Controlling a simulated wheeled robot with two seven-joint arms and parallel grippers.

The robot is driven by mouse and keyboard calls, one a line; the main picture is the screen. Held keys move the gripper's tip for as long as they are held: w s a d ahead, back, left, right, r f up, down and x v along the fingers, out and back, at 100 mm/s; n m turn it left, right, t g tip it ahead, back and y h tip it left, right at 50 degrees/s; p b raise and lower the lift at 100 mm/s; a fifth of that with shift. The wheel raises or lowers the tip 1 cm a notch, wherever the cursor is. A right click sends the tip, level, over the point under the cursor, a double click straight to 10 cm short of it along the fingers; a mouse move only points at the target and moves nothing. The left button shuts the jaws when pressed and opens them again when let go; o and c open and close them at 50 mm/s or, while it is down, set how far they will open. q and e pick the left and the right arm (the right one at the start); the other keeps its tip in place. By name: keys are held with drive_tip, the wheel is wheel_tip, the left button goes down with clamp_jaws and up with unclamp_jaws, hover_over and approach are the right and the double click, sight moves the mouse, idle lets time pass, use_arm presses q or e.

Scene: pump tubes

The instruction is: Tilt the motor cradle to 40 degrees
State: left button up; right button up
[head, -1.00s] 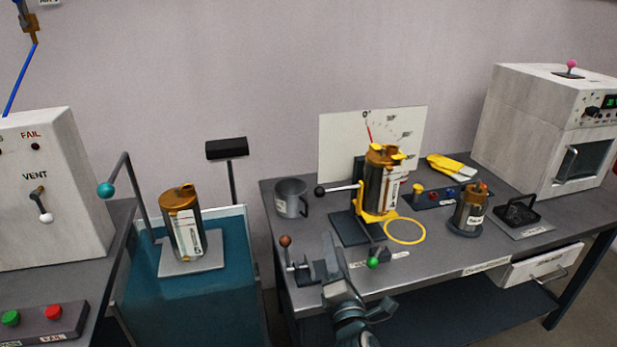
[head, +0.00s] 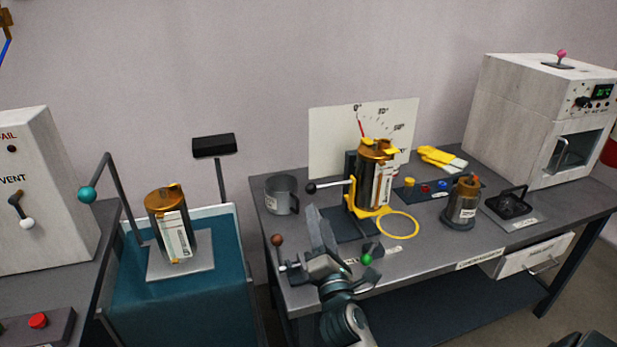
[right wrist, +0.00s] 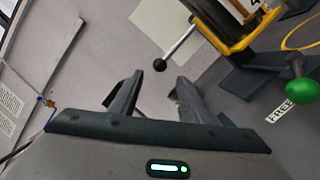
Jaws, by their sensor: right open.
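The yellow motor cradle (head: 362,207) holds an upright dark motor with an orange-brown top (head: 372,165). A metal lever with a black ball knob (head: 311,188) sticks out from the cradle's left side. The angle board (head: 330,135) stands behind, its red needle (head: 361,128) near 0°. My right gripper (head: 325,235) is open and empty in front of the cradle, nearer me than the knob. In the right wrist view, the black knob (right wrist: 160,64) shows beyond and between the open fingertips (right wrist: 155,88), apart from them. My left gripper is out of view.
A grey mug (head: 282,195) stands left of the cradle. A brown-knobbed lever (head: 277,240) and a green knob (head: 367,259) flank my gripper at the front edge. A yellow ring (head: 397,225) and a small canister (head: 462,203) lie to the right.

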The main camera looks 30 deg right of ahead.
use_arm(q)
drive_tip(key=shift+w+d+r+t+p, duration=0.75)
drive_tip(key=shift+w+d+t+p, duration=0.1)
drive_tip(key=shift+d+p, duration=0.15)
use_arm(e)
drive_tip(key=x, duration=1.5)
drive_tip(key=shift+w, duration=0.15)
drive_tip(key=shift+r, duration=0.1)
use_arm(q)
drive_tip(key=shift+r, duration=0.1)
use_arm(e)
clamp_jaws()
